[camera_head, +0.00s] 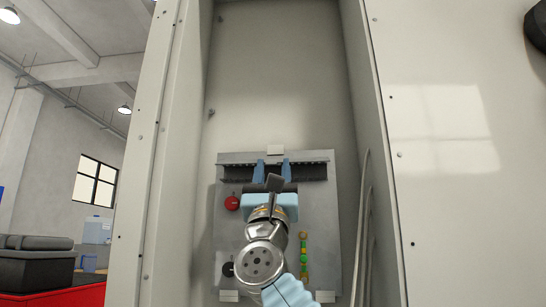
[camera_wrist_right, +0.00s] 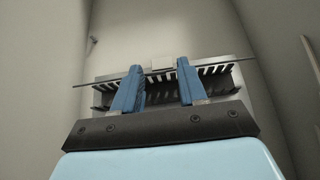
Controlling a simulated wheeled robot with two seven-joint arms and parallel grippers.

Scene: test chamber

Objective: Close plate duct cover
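The grey mounting plate (camera_head: 228,245) stands inside the tall cabinet. A slotted duct (camera_head: 310,172) runs along its top, and a thin flat cover (camera_head: 238,157) lies along the duct's upper edge. In the right wrist view the cover (camera_wrist_right: 215,65) looks like a thin plate above the slotted duct (camera_wrist_right: 160,84). My right gripper (camera_head: 272,165) is in front of the duct, its blue fingers apart. In the right wrist view the gripper (camera_wrist_right: 158,75) shows nothing held between its fingers; I cannot tell whether the fingertips touch the cover. My left gripper is not in view.
Cabinet side walls (camera_head: 181,150) stand close on both sides. Cables (camera_head: 363,230) hang at the right. The space above the plate is clear.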

